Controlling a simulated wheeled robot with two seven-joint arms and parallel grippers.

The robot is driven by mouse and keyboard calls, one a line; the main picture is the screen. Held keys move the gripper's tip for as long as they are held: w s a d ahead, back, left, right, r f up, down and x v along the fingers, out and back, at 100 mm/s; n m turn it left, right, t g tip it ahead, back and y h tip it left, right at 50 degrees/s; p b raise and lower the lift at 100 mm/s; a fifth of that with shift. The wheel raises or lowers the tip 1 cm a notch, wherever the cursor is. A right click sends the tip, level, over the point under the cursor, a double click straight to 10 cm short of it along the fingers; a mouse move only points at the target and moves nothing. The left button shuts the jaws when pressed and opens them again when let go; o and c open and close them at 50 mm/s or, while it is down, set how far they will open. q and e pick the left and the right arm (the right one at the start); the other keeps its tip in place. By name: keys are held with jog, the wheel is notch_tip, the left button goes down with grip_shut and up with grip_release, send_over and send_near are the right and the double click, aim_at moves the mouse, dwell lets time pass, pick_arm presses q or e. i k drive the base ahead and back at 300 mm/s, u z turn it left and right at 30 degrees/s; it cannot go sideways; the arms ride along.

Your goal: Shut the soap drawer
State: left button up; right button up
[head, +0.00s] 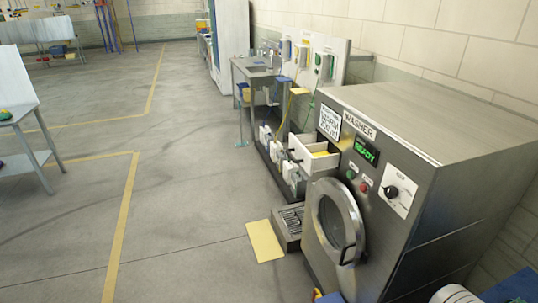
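The steel washer (440,130) stands at the right, its front facing left, with a green READY display (366,151) and a round door (338,222) that looks closed. The white soap drawer (308,161) sticks out from the upper left of the washer's front, so it stands open. Something yellow (321,154) shows inside it. Neither of my grippers is in view.
A steel sink stand (258,75) and several white containers (270,143) stand beyond the washer along the wall. The floor at left centre is clear.

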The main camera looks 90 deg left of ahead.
aim_at(312, 156)
jog(key=u, duration=3.05)
jog(key=k, duration=0.3)
jog(key=u, duration=2.15)
jog(key=i, duration=0.15)
jog(key=z, duration=1.3)
jog(key=i, duration=1.4)
jog(key=z, duration=1.05)
